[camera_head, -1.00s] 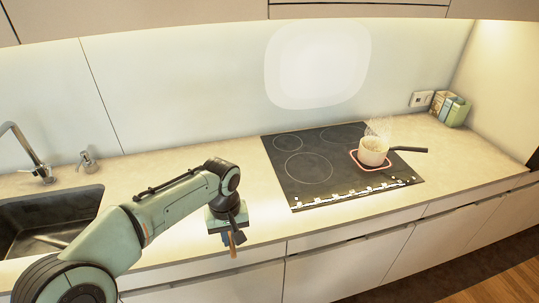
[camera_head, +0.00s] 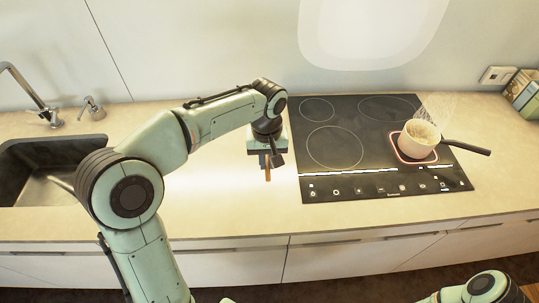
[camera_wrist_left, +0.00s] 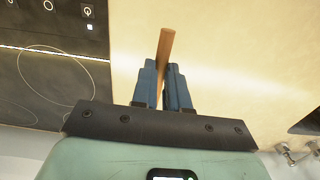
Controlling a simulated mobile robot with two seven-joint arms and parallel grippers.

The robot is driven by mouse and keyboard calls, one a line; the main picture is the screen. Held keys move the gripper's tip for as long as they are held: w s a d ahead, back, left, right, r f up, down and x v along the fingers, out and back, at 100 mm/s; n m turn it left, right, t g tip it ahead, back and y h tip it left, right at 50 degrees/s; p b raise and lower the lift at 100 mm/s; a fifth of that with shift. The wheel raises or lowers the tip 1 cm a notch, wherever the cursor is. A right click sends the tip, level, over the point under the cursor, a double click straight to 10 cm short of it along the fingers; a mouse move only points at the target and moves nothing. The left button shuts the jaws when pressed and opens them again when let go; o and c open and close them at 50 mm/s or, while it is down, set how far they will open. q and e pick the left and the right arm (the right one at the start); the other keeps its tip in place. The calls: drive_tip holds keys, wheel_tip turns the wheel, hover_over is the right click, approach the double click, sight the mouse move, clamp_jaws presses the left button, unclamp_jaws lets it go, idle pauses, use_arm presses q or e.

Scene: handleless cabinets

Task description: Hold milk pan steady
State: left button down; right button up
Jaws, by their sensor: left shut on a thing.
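The milk pan (camera_head: 419,138) is cream-coloured with a dark handle (camera_head: 466,147) pointing right. It stands upright on the red-lit front right zone of the black hob (camera_head: 333,180), with steam above it. My left gripper (camera_head: 268,165) is over the counter just left of the hob, well apart from the pan. It is shut on a thin brown wooden stick (camera_wrist_left: 166,44), which also shows in the head view (camera_head: 267,175) pointing down. In the left wrist view the blue fingers (camera_wrist_left: 163,85) close around the stick. Part of my right arm shows at the bottom right; its gripper is out of frame.
A sink (camera_head: 40,165) with a tap (camera_head: 30,92) and a soap dispenser (camera_head: 92,107) is at the left. Boxes (camera_head: 524,92) and a wall socket (camera_head: 495,75) are at the back right. The counter (camera_head: 215,205) between sink and hob is clear.

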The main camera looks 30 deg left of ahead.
use_arm(q)
drive_tip(key=shift+r, duration=0.15)
use_arm(e)
drive_tip(key=shift+w+r, duration=0.1)
use_arm(q)
drive_tip(key=shift+w+f, duration=0.1)
drive_tip(key=shift+f, duration=0.6)
wheel_tip(320, 180, down, 3)
drive_tip(key=shift+f+b, duration=0.2)
drive_tip(key=shift+b, duration=0.9)
drive_tip(key=shift+f, duration=0.2)
use_arm(e)
drive_tip(key=s+f, duration=0.2)
drive_tip(key=f, duration=0.1)
drive_tip(key=shift+s+f, duration=0.15)
drive_tip(key=shift+s, duration=0.05)
